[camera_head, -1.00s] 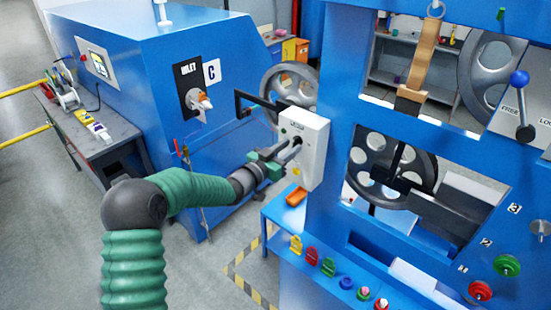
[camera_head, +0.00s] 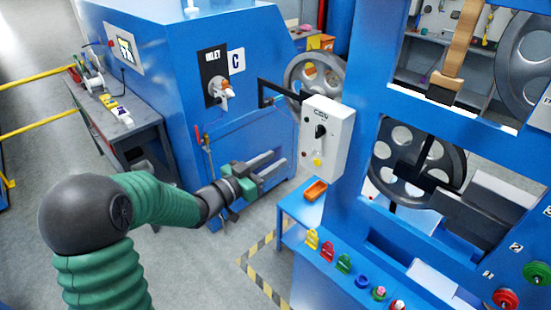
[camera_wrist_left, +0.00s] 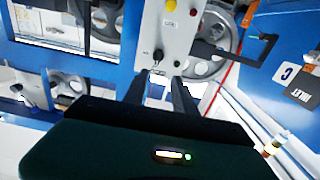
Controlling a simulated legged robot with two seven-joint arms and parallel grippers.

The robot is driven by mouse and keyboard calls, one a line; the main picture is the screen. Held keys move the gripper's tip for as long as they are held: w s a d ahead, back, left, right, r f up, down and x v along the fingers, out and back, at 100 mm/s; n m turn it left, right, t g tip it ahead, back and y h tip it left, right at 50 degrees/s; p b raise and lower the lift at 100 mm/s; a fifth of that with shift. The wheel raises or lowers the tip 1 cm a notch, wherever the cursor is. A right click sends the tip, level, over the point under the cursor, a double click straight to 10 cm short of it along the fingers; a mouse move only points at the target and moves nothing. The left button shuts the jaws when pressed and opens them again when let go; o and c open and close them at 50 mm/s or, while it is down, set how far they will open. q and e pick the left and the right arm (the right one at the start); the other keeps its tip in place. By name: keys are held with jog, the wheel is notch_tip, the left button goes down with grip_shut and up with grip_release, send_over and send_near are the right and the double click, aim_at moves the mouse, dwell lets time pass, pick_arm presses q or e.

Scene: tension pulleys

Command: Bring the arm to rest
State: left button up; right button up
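My left arm comes in from the lower left in the head view. Its green and black gripper (camera_head: 268,166) is in the air to the left of the white control box (camera_head: 338,150) and apart from it. The two fingers are spread with nothing between them. The box has a black knob (camera_head: 320,131) and a yellow button on its face. In the left wrist view the gripper (camera_wrist_left: 160,85) also shows a gap between its fingers, with the box (camera_wrist_left: 178,35) beyond them. My right gripper is in neither view.
A blue machine (camera_head: 265,105) marked C stands behind the gripper. A blue pulley frame (camera_head: 365,75) stands right, with a shelf of coloured padlocks (camera_head: 327,252) below. A grey side table (camera_head: 120,125) is at left. Open floor lies below the gripper.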

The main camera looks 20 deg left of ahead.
pick_arm(q)
jog(key=s+d+f+n+g+y, duration=0.3)
jog(key=s+f+g+y, duration=0.4)
jog(key=f, duration=0.7)
jog(key=s+d+f+g, duration=0.2)
jog(key=s+g, duration=0.1)
jog(key=s, duration=0.5)
jog(key=s+d+f+g, duration=0.3)
jog(key=s+g, duration=0.1)
jog(key=s, duration=0.5)
jog(key=shift+s+f+n+h, duration=0.25)
jog(key=shift+f+n+h, duration=0.1)
jog(key=shift+n+h, duration=0.05)
jog(key=shift+d, duration=0.35)
jog(key=shift+a, duration=0.1)
